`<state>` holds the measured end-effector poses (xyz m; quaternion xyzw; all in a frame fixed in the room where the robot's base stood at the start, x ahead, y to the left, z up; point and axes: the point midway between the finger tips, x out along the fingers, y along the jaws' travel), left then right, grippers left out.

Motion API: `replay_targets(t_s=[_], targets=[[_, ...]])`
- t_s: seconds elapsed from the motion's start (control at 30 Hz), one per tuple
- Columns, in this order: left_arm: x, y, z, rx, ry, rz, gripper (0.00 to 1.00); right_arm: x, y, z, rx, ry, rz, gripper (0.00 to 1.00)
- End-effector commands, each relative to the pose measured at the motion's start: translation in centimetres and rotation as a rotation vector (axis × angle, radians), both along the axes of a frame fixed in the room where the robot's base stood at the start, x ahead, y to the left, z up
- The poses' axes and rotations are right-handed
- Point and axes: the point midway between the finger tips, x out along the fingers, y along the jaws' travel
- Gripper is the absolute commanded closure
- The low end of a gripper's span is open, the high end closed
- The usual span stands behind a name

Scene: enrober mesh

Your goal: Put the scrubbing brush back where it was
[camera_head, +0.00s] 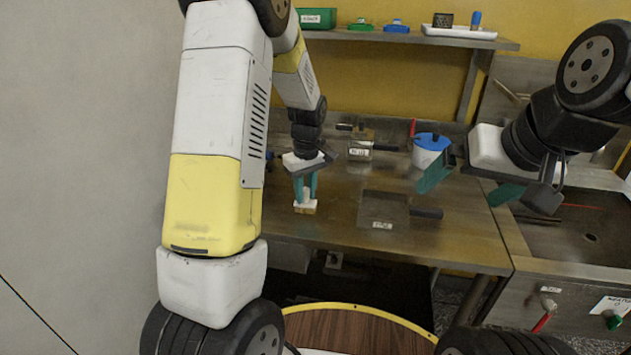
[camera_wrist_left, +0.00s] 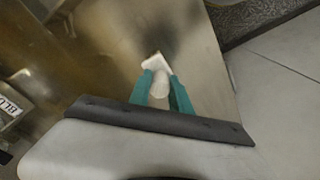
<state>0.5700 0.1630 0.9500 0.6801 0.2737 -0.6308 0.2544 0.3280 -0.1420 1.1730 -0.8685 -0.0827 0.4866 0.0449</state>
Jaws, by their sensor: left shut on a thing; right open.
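The scrubbing brush (camera_head: 305,209) has a white body and a tan underside. My left gripper (camera_head: 305,193) is shut on it, with the teal fingers pointing down on either side of its white upper part. The brush is at or just above the left part of the steel table (camera_head: 340,228); I cannot tell whether it touches. In the left wrist view the white brush (camera_wrist_left: 158,66) shows between the teal fingertips (camera_wrist_left: 160,88). My right gripper (camera_head: 470,184) is open and empty, over the table's right end near the sink.
A flat labelled steel piece with a dark handle (camera_head: 383,208) lies right of the brush. Behind stand a small labelled block (camera_head: 358,152) and a white tub with a blue lid (camera_head: 430,150). A shelf (camera_head: 400,38) holds several items. A sink (camera_head: 580,235) is at the right.

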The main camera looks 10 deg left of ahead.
Motion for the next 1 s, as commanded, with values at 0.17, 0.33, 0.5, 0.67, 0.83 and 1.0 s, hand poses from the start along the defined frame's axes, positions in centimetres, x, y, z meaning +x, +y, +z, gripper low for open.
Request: replay_targets(t_s=[0.17,0.33,0.5,0.67,0.83,1.0], targets=[[0.0,0.0,-0.2,0.0,0.001,0.0,1.0,0.0,0.0,0.0,0.0,0.0,0.0,0.0],[0.0,0.0,-0.3,0.0,0.001,0.0,0.54,0.0,0.0,0.0,0.0,0.0,0.0,0.0],[0.0,0.0,-0.3,0.0,0.001,0.0,0.54,0.0,0.0,0.0,0.0,0.0,0.0,0.0],[0.0,0.0,-0.2,0.0,0.0,0.0,0.54,0.0,0.0,0.0,0.0,0.0,0.0,0.0],[0.0,-0.1,1.5,-0.001,-0.004,0.0,0.54,0.0,0.0,0.0,0.0,0.0,0.0,0.0],[-0.2,-0.3,5.2,-0.001,-0.005,-0.001,0.54,0.0,0.0,0.0,0.0,0.0,0.0,0.0]])
